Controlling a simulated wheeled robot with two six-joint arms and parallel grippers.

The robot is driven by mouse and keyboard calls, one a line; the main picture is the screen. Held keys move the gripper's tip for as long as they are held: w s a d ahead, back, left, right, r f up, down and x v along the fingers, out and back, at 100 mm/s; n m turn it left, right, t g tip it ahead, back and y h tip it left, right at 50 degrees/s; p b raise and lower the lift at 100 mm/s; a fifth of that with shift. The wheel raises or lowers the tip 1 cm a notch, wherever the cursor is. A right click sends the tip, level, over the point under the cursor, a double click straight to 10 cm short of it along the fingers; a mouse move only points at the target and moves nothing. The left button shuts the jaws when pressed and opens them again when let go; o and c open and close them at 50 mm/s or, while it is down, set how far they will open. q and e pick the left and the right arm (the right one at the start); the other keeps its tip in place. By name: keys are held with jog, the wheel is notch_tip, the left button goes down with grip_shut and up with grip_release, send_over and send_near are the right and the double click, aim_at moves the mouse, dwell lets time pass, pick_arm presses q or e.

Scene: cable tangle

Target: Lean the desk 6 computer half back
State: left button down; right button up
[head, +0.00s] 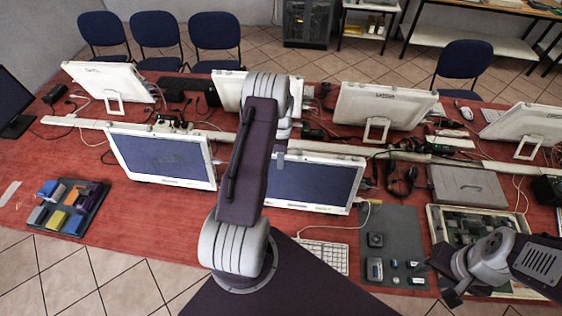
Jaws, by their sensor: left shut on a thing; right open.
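A white all-in-one computer (318,182) with a dark blue screen facing me stands on the red table in the middle of the head view. My arm covers its left part. No desk number is readable on it. My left gripper (280,160) is at the computer's top edge, shut on it, and mostly hidden behind my own arm. How far the screen leans is hard to tell. My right gripper (437,282) is open and empty at the lower right, over the table's front edge near a grey mat.
Another white computer (162,158) stands to the left, with several more behind. The grey mat (392,228) holds small parts, beside an opened case with a circuit board (470,232). A keyboard (322,256) lies in front. A parts tray (68,206) is at left. Cables run behind the computers.

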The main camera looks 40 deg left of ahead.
pick_arm(q)
jog(key=c, duration=1)
grip_release()
jog(key=shift+r, duration=0.1)
jog(key=shift+o, duration=0.4)
jog(key=shift+s, duration=0.1)
jog(key=r+b, duration=0.1)
jog(key=r, duration=0.2)
jog(key=r+b, duration=0.1)
jog(key=r, duration=0.1)
jog(key=r+b, duration=0.1)
jog(key=r, duration=0.2)
jog(key=shift+w+r+b, duration=0.3)
jog(key=shift+b, duration=0.05)
jog(key=shift+a+r, duration=0.1)
jog(key=shift+r, duration=0.1)
